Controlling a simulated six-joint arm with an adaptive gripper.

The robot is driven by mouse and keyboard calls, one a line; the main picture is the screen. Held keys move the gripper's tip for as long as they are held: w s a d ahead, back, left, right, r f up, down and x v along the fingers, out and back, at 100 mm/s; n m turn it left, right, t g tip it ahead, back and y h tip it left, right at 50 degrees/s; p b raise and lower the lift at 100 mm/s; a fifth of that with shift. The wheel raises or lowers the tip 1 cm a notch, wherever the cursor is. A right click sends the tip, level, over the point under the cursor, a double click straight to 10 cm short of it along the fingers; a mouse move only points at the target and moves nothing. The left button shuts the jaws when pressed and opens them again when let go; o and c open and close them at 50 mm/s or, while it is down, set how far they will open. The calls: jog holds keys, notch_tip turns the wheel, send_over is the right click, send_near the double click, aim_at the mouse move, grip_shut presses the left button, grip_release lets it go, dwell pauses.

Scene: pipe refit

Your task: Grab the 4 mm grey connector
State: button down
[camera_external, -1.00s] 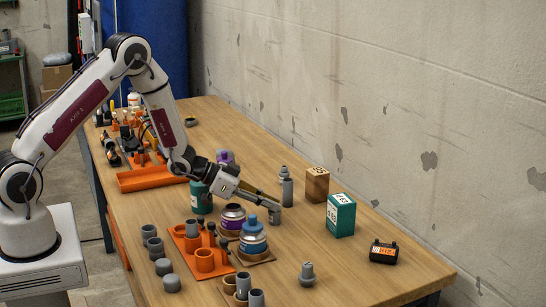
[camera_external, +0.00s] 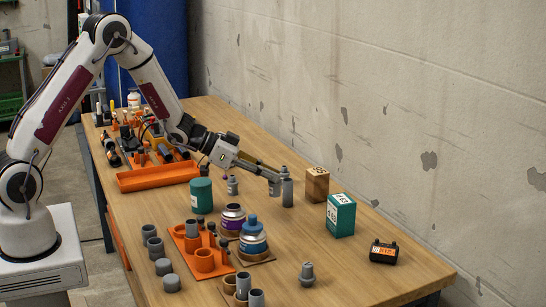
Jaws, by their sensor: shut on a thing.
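My gripper (camera_external: 270,177) reaches over the table beyond the purple and blue bottles. It is shut on a small grey piece (camera_external: 274,188) at its fingertips, which looks like a grey connector. The fingers hide much of it, and its size cannot be read. Right beside it, a taller grey fitting (camera_external: 287,191) stands upright; I cannot tell if they touch. Another grey fitting (camera_external: 307,275) stands alone at the front, and a small grey one (camera_external: 232,185) stands below my wrist.
A green can (camera_external: 201,196), a purple-banded bottle (camera_external: 232,217) and a blue-capped bottle (camera_external: 253,238) stand near the orange rack (camera_external: 191,245). A wooden block (camera_external: 317,184), a green box (camera_external: 341,215) and a black case (camera_external: 383,252) stand right. The front right is mostly clear.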

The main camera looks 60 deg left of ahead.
jog(key=shift+r, duration=0.65)
